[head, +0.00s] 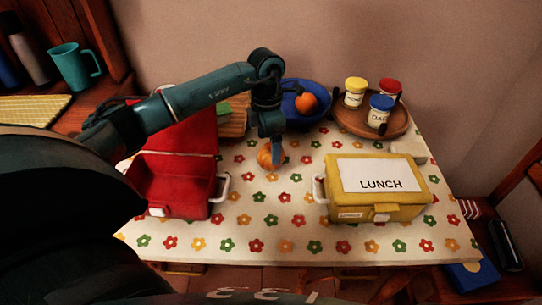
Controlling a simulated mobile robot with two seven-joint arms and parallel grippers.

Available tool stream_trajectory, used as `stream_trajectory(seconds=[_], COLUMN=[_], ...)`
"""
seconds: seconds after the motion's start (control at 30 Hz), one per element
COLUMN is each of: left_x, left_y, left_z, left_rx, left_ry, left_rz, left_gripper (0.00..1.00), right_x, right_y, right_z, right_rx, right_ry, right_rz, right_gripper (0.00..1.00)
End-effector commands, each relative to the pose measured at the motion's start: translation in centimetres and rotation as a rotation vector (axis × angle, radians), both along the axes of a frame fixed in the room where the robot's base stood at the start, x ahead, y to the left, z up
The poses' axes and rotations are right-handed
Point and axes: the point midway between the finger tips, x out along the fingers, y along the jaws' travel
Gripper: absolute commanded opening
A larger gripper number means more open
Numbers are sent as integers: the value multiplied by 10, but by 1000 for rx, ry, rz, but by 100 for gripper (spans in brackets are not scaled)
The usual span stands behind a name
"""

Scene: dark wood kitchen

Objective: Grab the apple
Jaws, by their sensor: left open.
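A round orange-red fruit (306,103) lies in the blue bowl (325,92) at the back of the table. A small orange-brown round thing (267,158) sits on the flowered cloth in front of the bowl. I cannot tell for sure which of the two is the apple. My left gripper (272,142) points down right at the orange-brown thing and partly covers it. It is open; I cannot tell whether its fingers touch the thing. My right gripper is not in view.
An open red lunch box (172,187) stands at the left, with a closed yellow box marked LUNCH (378,200) at the right. A round wooden tray (350,119) at the back right holds jars. The flowered tablecloth (270,220) is clear between the boxes.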

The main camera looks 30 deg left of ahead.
Motion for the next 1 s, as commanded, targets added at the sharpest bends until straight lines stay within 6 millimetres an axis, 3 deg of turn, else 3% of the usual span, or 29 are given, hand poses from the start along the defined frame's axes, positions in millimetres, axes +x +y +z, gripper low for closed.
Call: stream_trajectory(seconds=[0.3, 0.53, 1.0], left_x=[0, 0, 0], left_y=[0, 0, 0], left_z=[-43, -44, -44], left_rx=[0, 0, -1], left_ry=[3, 1, 1], left_rz=[-1, -1, -1], left_gripper=[87, 86, 48], right_x=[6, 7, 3], right_y=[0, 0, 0], right_z=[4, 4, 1], right_rx=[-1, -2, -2], right_ry=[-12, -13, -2], right_rz=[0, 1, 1], right_gripper=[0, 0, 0])
